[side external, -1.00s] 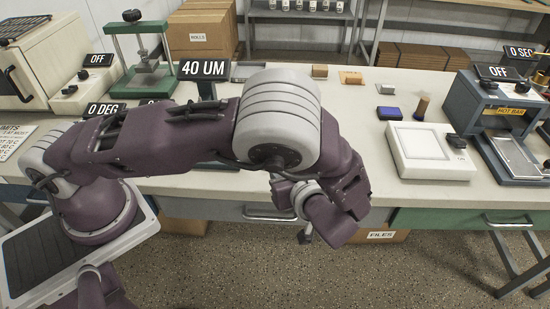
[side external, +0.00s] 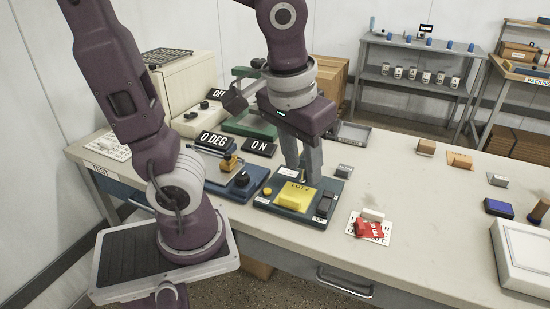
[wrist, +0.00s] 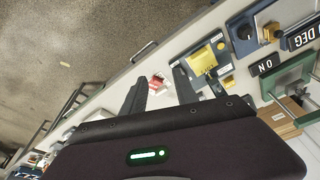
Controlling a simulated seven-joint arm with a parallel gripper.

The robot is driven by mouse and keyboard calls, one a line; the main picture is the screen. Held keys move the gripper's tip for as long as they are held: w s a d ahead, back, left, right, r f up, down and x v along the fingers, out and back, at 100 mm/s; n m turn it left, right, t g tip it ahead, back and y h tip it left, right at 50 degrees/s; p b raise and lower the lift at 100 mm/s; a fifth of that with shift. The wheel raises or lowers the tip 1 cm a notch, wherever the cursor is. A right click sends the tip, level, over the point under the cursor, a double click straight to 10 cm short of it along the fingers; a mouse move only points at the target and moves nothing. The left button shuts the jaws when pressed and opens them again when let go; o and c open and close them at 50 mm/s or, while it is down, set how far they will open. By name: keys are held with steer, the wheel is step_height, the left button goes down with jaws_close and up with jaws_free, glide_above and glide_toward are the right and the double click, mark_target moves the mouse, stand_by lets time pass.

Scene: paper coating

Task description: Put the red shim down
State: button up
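The red shim (side external: 369,229) appears to be the red piece with white marks lying on a white printed card (side external: 380,237) on the bench, beside a small white block (side external: 373,214). A red patch (wrist: 157,82) also shows in the wrist view, between and beyond my fingers. My gripper (side external: 303,174) points down, left of the red piece, over or behind the blue device (side external: 263,199) with a yellow sheet (side external: 295,195). In the wrist view my gripper's fingers (wrist: 158,78) are spread, with nothing visible held between them.
Left of the yellow-sheet device is a blue unit with a dark knob (side external: 242,179) and "0 DEG" and "ON" signs. A green press base (side external: 247,126) stands behind. Small blocks and a white box (side external: 525,255) are at right. The bench right of the card is mostly clear.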

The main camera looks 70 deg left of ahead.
steer(key=shift+s+d+r+m+t+h, duration=0.15)
steer(key=shift+s+r+m+t, duration=0.15)
steer(key=shift+s+m+t, duration=0.4)
steer(key=shift+s+r+m+t+h, duration=0.2)
steer(key=shift+s+r+m+t, duration=0.15)
steer(key=shift+s+m, duration=0.5)
steer(key=shift+s+d+r+m+t+h, duration=0.15)
steer(key=shift+s+r+m+t, duration=0.15)
steer(key=shift+s+m+t, duration=0.5)
